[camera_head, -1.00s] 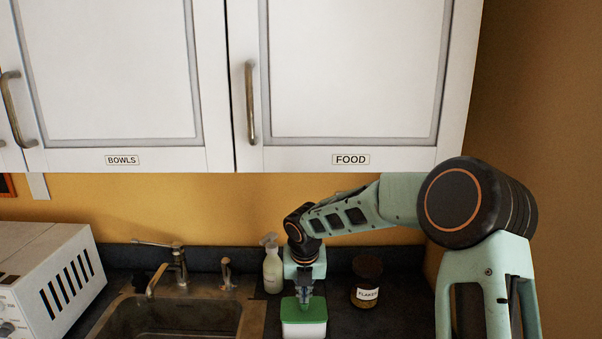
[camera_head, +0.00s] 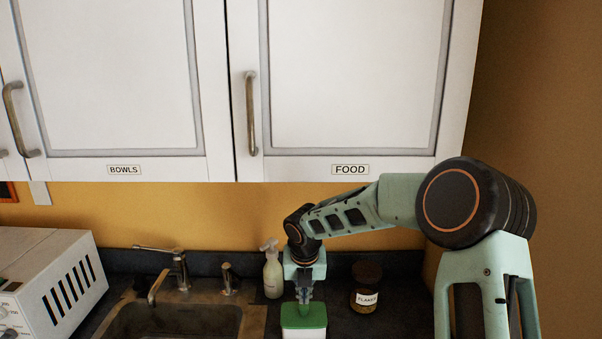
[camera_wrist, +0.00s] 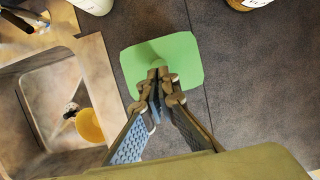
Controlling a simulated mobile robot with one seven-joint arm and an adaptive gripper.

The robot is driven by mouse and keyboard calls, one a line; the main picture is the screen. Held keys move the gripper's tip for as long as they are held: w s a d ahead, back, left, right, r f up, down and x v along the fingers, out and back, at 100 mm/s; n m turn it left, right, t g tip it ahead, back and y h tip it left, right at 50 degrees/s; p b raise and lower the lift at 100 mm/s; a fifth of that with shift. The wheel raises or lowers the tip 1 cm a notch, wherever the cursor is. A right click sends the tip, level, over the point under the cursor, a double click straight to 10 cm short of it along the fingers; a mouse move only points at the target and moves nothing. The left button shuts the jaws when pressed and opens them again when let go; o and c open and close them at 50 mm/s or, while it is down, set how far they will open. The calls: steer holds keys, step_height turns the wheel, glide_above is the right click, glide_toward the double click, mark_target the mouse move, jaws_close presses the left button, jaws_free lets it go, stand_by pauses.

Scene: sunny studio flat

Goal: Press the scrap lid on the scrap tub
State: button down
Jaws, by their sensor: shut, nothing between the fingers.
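The scrap tub (camera_head: 304,333) is a white box on the dark counter, right of the sink. The green scrap lid (camera_head: 303,317) lies on top of it. In the wrist view the lid (camera_wrist: 183,62) is a green rounded square with a small knob at its middle, and it hides the tub. My gripper (camera_head: 304,298) points straight down over the lid. In the wrist view its fingertips (camera_wrist: 160,85) are together, at or just above the knob, with nothing between them. I cannot tell whether they touch it or whether the lid is fully seated.
A sink (camera_head: 170,320) with a tap (camera_head: 179,268) lies to the left; a yellow item (camera_wrist: 89,125) is in it. A white appliance (camera_head: 50,280) is far left. Cupboards (camera_head: 340,80) hang above.

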step_height(320, 180, up, 6)
steer(key=shift+r, duration=0.15)
stand_by(0.5)
stand_by(0.3)
